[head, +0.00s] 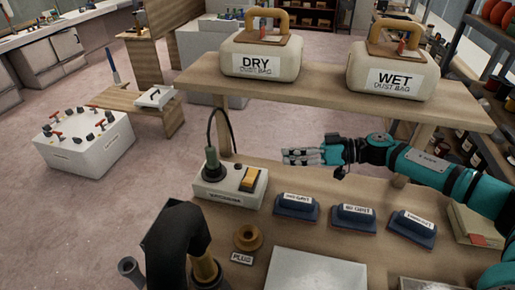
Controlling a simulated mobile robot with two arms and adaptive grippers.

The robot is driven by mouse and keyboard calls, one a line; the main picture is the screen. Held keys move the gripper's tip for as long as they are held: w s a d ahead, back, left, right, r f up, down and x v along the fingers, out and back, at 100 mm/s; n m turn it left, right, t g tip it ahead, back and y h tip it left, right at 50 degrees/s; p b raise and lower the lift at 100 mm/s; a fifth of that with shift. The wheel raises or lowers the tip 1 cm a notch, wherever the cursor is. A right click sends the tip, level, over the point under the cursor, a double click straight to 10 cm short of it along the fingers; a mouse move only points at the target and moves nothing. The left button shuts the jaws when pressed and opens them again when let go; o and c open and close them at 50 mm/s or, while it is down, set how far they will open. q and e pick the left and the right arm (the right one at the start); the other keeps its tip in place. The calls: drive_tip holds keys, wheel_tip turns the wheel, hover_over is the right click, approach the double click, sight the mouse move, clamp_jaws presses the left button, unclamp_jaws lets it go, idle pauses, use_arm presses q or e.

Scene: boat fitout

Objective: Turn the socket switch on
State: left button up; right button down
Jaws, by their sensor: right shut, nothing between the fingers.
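The white socket box (224,193) sits on the workbench, left of centre, with a dark label on its front. An orange-yellow rocker switch (250,179) is on the right part of its top. A dark green plug (211,168) stands upright on the left part, with a dark cable arching up from it. Which way the rocker is tipped is too small to tell. My right gripper (286,157) comes in from the right, shut and empty, above the bench. In the picture it is right of and a little above the switch, apart from it. My left gripper is not in view.
A raised shelf (330,88) with DRY (261,58) and WET (394,75) dust bags stands behind. Three blue sanding blocks (353,219) lie right of the box. A black elbow-shaped object (175,235) and a brass ring (248,238) are in front.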

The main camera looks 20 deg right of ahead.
drive_tip(key=p, duration=0.2)
hover_over(254, 178)
drive_tip(key=d, duration=0.1)
drive_tip(key=shift+w+d+f, duration=0.2)
drive_tip(key=shift+w+f, duration=0.25)
drive_tip(key=shift+f, duration=0.15)
drive_tip(key=f, duration=0.1)
drive_tip(key=a+f, duration=0.1)
drive_tip(key=f, duration=0.1)
drive_tip(key=shift+s+a+f+p, duration=0.15)
drive_tip(key=shift+s+p, duration=0.1)
drive_tip(key=shift+p, duration=0.05)
drive_tip(key=shift+s+f, duration=0.2)
drive_tip(key=shift+f, duration=0.2)
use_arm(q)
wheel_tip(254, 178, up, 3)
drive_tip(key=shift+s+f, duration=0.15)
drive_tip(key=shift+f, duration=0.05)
use_arm(e)
drive_tip(key=shift+a+f, duration=0.1)
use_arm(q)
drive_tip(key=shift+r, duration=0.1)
